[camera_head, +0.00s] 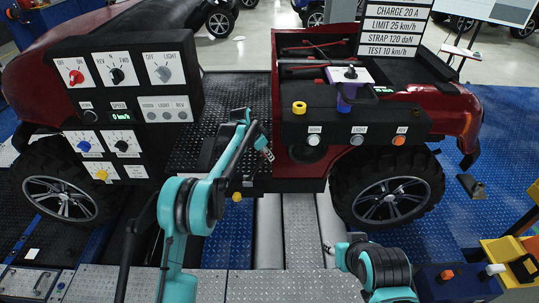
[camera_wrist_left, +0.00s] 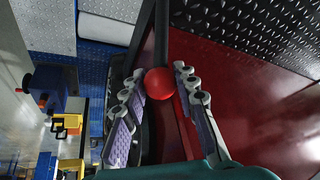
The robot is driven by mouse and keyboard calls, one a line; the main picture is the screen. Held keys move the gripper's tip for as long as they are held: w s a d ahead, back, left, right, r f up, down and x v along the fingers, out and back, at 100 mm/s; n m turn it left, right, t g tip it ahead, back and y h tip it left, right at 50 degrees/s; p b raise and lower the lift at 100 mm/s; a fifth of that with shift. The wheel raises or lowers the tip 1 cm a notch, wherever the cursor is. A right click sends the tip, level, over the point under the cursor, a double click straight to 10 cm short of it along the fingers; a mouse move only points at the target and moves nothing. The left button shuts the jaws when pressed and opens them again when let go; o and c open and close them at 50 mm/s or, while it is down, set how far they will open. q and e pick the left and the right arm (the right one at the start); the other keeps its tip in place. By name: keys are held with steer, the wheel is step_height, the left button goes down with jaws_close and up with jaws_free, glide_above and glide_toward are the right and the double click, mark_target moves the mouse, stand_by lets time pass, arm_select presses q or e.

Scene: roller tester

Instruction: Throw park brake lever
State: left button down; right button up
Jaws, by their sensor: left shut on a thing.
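The lever shows in the left wrist view as a dark bar (camera_wrist_left: 162,35) ending in a round red knob (camera_wrist_left: 160,84). My left gripper (camera_wrist_left: 159,76) has one finger on each side of the knob and is shut on it. In the head view my left gripper (camera_head: 266,152) is at the side of the dark red vehicle (camera_head: 449,107), by the ribbed floor between its front and rear parts. The knob is hard to make out there. Of my right arm only teal and black links show at the lower right; its gripper is not seen.
A black panel (camera_head: 132,133) with knobs and a speed display reading 0 km/h stands at the left. A black console (camera_head: 385,124) with coloured buttons is at the right. Grey rollers (camera_head: 270,232) lie below the vehicle. A yellow and blue unit (camera_head: 455,287) stands at the lower right.

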arm_select(q)
steer(key=a+r+h, duration=0.2)
steer(key=a+h, duration=0.1)
steer(key=a, duration=0.6)
steer(key=shift+n, duration=0.3)
steer(key=c, duration=1.2)
jaws_free()
steer(key=shift+a, duration=0.1)
steer(key=shift+o, duration=0.2)
